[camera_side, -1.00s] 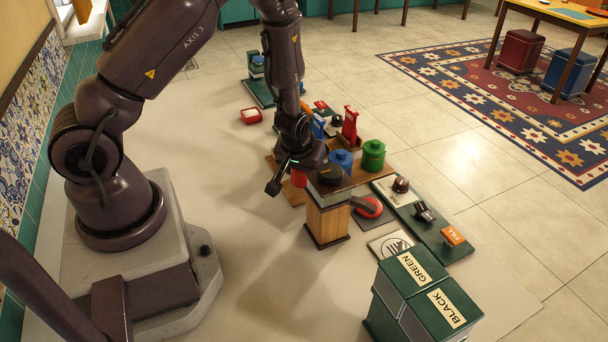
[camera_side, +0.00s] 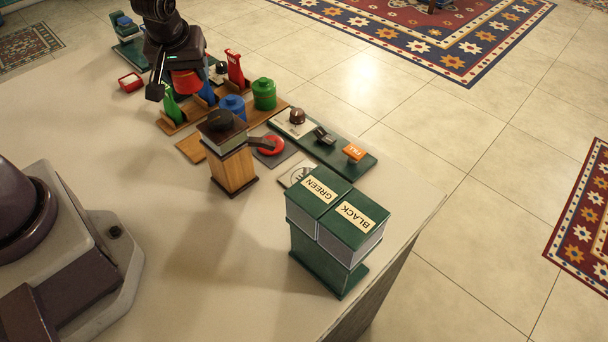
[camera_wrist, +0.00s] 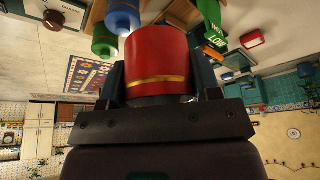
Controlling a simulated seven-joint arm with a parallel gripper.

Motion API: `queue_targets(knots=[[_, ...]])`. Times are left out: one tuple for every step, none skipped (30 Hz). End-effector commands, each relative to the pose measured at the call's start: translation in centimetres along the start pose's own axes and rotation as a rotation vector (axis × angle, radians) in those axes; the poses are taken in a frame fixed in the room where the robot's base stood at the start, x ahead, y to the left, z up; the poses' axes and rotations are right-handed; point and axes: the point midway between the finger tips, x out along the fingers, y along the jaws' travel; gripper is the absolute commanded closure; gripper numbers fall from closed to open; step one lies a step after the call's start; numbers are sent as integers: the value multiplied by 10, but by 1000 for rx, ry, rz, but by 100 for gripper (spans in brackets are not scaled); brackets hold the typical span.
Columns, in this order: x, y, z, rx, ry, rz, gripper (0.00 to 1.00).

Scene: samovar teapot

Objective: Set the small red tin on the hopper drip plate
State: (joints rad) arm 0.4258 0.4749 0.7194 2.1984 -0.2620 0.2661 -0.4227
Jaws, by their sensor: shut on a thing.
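The small red tin (camera_side: 186,82) is held in my gripper (camera_side: 172,80) at the back left in the side view, over the rack of coloured tags. In the wrist view the tin (camera_wrist: 160,58), with a gold band, fills the space between the fingers of my gripper (camera_wrist: 160,84). The green hopper block (camera_side: 338,222), with GREEN and BLACK labels, stands at the table's front right on a green base. A pale plate with a dark mark (camera_side: 297,174) lies behind it. I cannot tell which surface is the drip plate.
A blue tin (camera_side: 232,107) and a green tin (camera_side: 264,94) stand beside upright tags, including a green LOW tag (camera_wrist: 212,36). A wooden box with a dark top (camera_side: 232,165) stands between rack and hopper. A control panel (camera_side: 322,143) lies right.

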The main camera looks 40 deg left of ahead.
Motion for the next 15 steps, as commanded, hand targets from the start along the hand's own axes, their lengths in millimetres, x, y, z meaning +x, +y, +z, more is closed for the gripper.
queue_targets(knots=[[1,6,0,-26,3,-15,66],[1,8,0,-50,3,-25,66],[1,12,0,-80,4,-37,66],[1,15,0,-105,4,-48,66],[1,19,0,-132,5,-59,66],[1,24,1,-169,5,-75,66],[1,28,1,-202,5,-89,66],[1,32,1,-234,7,-102,66],[1,39,2,-285,6,-124,66],[1,44,3,-323,7,-141,66],[1,50,4,-368,7,-158,66],[0,58,6,-430,7,-184,66],[0,64,8,-478,8,-204,66],[-1,71,9,-529,8,-223,66],[-2,80,12,-598,8,-252,66]])
